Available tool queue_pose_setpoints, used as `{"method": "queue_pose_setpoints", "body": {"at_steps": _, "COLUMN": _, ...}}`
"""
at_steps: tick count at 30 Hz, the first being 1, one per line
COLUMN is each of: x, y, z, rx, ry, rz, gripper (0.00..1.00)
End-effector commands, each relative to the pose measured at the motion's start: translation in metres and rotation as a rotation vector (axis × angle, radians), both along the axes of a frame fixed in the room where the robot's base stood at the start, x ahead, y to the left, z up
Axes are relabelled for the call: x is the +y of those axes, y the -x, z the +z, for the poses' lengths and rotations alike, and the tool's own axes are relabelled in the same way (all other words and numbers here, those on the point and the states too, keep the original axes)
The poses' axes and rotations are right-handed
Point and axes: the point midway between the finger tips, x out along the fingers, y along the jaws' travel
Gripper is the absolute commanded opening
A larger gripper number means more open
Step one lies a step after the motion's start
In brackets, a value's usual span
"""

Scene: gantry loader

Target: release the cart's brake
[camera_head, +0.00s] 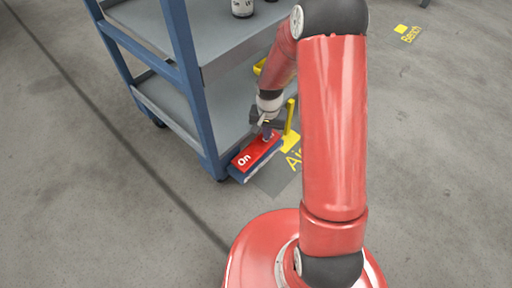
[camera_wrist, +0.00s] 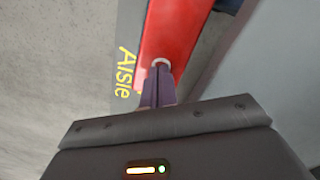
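The cart (camera_head: 184,60) has a blue frame and grey shelves. A red brake pedal (camera_head: 246,158) marked "On" sits on a blue base at the cart's lower corner, close to the floor. The red pedal also fills the top middle of the wrist view (camera_wrist: 180,30). My gripper (camera_head: 267,136) is at the pedal's far end, right of the "On" lettering. In the wrist view its purple fingers (camera_wrist: 160,72) are together with nothing visible between them. Their tips meet a small pale ring on the red surface. Whether they press on it I cannot tell.
A yellow upright part (camera_head: 291,116) stands right beside my gripper. Yellow "Aisle" lettering (camera_wrist: 125,72) is on the floor by the pedal. A white container (camera_head: 242,8) stands on the upper shelf. The floor at left is clear.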

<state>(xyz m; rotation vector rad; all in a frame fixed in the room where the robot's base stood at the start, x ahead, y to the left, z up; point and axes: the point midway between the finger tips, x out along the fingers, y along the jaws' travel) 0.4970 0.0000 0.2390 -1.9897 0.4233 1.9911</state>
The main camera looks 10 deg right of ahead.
Motion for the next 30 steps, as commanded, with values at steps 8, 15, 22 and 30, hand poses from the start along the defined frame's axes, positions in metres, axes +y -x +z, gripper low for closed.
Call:
{"method": "queue_pose_setpoints", "body": {"at_steps": 8, "x": 0.000, "y": 0.000, "z": -0.004, "rx": 0.001, "ry": 0.000, "rz": 0.000, "gripper": 0.00}}
{"method": "queue_pose_setpoints", "body": {"at_steps": 15, "x": 0.000, "y": 0.000, "z": -0.003, "rx": 0.000, "ry": 0.000, "rz": 0.000, "gripper": 0.00}}
{"method": "queue_pose_setpoints", "body": {"at_steps": 22, "x": 0.000, "y": 0.000, "z": 0.014, "rx": -0.001, "ry": 0.000, "rz": 0.001, "gripper": 0.00}}
{"method": "queue_pose_setpoints", "body": {"at_steps": 30, "x": 0.000, "y": -0.001, "z": 0.036, "rx": -0.001, "ry": -0.001, "rz": -0.001, "gripper": 0.00}}
